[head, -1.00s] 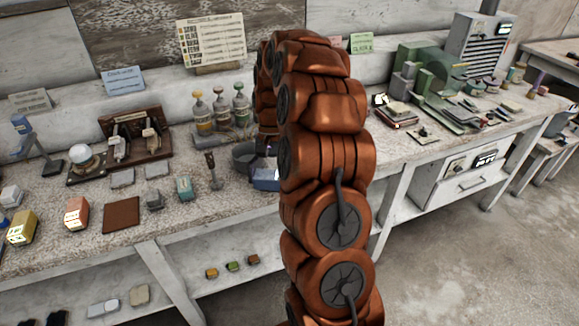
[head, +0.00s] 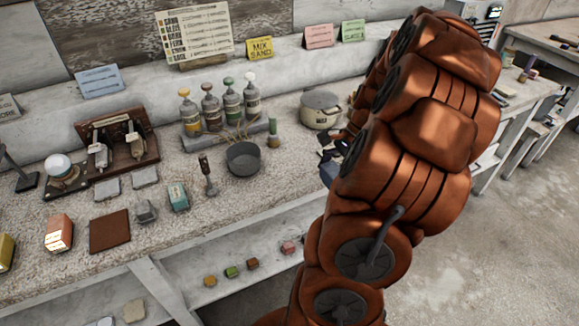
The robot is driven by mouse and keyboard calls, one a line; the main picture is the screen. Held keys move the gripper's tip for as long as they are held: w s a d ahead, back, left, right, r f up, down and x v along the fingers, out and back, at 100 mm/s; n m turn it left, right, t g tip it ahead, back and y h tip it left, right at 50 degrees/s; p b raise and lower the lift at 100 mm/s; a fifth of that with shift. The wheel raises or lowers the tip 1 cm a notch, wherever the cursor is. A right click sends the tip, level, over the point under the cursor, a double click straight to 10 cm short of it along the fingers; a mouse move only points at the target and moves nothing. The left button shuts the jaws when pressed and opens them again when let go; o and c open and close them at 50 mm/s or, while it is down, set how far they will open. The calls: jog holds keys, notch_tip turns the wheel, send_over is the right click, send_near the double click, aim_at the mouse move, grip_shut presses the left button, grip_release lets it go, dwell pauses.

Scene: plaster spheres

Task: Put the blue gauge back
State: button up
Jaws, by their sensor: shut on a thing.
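My gripper (head: 335,148) is at the left side of my copper-coloured arm, above the bench. It is shut on the blue gauge (head: 328,173), a small dark blue piece that shows below the fingers. My arm and fingers hide much of it. A brown wooden stand (head: 138,128) with two pale metal instruments stands at the left of the bench, well left of my gripper.
A grey bowl (head: 243,159), a small upright tool (head: 208,180) and a teal box (head: 178,196) lie between gripper and stand. Several capped bottles (head: 211,108) stand behind. A lidded pot (head: 320,109) is behind my gripper.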

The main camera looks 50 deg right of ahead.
jog(key=p, duration=0.5)
send_over(288, 171)
jog(key=d, duration=0.2)
jog(key=shift+s+a+f, duration=0.2)
jog(key=shift+s+f, duration=0.05)
jog(key=shift+f, duration=0.45)
jog(key=shift+f+p, duration=0.5)
jog(key=shift+f, duration=1.25)
jog(key=shift+f, duration=0.15)
jog(key=o, duration=0.6)
jog(key=shift+o, duration=0.4)
jog(key=b+v, duration=0.3)
jog(key=v, duration=0.9)
jog(key=shift+b, duration=0.3)
